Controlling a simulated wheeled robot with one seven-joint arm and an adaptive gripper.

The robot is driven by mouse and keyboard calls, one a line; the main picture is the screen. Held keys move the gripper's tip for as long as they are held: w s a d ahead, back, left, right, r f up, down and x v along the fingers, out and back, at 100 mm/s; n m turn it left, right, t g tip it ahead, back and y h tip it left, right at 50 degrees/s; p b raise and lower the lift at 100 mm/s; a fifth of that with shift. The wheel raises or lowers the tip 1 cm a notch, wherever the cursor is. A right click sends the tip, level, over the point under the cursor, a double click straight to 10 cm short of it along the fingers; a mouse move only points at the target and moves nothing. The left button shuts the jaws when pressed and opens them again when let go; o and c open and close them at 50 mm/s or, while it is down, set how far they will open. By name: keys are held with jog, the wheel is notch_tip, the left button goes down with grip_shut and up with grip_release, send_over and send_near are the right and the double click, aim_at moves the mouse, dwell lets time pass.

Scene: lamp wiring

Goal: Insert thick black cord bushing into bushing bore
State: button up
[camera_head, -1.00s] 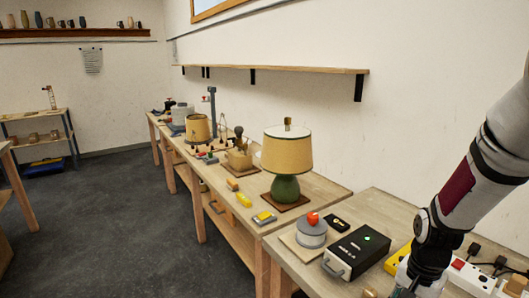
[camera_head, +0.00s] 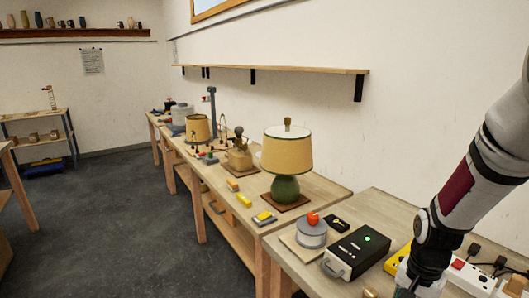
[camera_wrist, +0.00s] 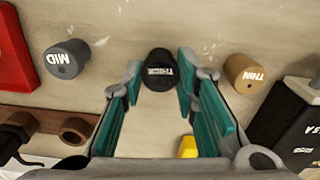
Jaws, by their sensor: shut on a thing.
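The thick black cord bushing (camera_wrist: 159,70), a dark cylinder with THICK lettered on its end, stands between my fingertips in the wrist view. My gripper (camera_wrist: 158,82) is shut on it with its teal-padded fingers at either side. A brown ring with a dark hole (camera_wrist: 75,130) lies at the lower left of the wrist view; I cannot tell whether it is the bushing bore. In the head view my gripper is hidden below the lower edge of the picture.
A grey MID cylinder (camera_wrist: 67,59) stands left of my gripper and a tan THIN cylinder (camera_wrist: 244,73) stands right. A red object (camera_wrist: 14,55) is at far left and a black box (camera_wrist: 290,122) at far right. A yellow piece (camera_wrist: 187,147) shows between the fingers.

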jog(key=shift+r+p, duration=1.25)
jog(key=shift+r, duration=0.95)
